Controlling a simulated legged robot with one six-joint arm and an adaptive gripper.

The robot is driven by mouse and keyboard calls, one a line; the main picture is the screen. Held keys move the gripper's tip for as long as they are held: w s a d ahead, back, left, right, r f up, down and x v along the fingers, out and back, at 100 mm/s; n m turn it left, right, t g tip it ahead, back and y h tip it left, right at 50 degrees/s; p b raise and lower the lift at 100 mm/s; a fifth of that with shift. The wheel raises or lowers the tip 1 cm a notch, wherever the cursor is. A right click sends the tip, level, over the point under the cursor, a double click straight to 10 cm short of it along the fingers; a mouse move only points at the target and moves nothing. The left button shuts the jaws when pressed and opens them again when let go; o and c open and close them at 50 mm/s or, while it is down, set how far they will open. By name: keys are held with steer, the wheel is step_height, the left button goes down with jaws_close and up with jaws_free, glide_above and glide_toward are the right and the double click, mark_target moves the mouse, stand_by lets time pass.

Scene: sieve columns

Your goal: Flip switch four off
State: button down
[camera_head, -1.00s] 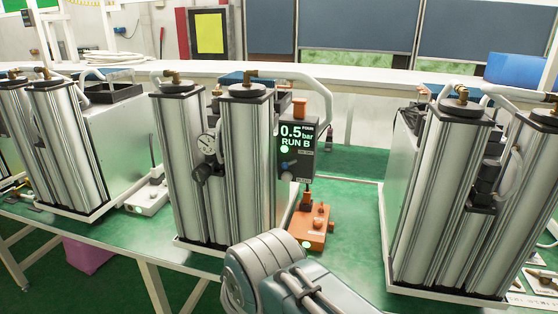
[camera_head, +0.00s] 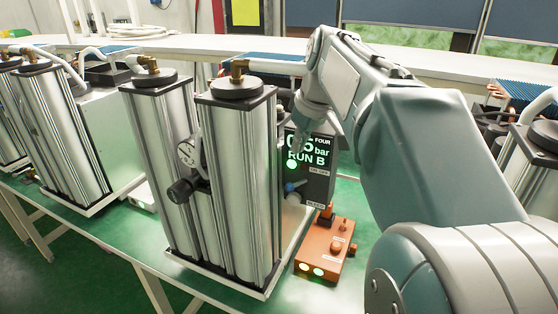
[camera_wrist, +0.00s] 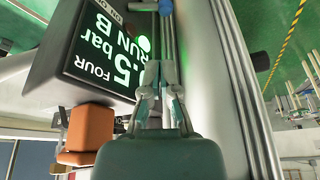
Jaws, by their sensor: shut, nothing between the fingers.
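The control box marked FOUR (camera_head: 308,165) is mounted on the right side of the middle pair of silver columns. Its display reads RUN B, with a lit green round light (camera_head: 291,164) below and an ON-OFF label. A blue lever or knob (camera_head: 293,187) sits under the light. In the wrist view the display (camera_wrist: 100,45) appears upside down, with the green light (camera_wrist: 144,43) just ahead. My gripper (camera_head: 299,143) is shut and empty, hanging in front of the display and partly hiding its digits. In the wrist view its fingertips (camera_wrist: 160,68) point toward the blue part (camera_wrist: 165,8).
The silver columns (camera_head: 236,180) stand close beside my gripper, with a gauge and a black knob. An orange box (camera_head: 325,250) with lit lights sits on the green table below. More columns stand left and right. Green table is bare around the orange box.

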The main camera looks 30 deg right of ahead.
steer(key=shift+a, duration=1.1)
glide_above(298, 184)
steer(key=a, duration=0.1)
steer(key=x, duration=0.3)
steer(key=s+x, duration=0.1)
steer(key=x, duration=0.1)
steer(key=shift+w+f, duration=0.15)
steer(key=shift+f, duration=0.35)
steer(key=x, duration=0.4)
steer(key=shift+a+r, duration=0.1)
steer(key=shift+a, duration=0.2)
steer(key=shift+a+n, duration=0.25)
steer(key=shift+n, duration=0.05)
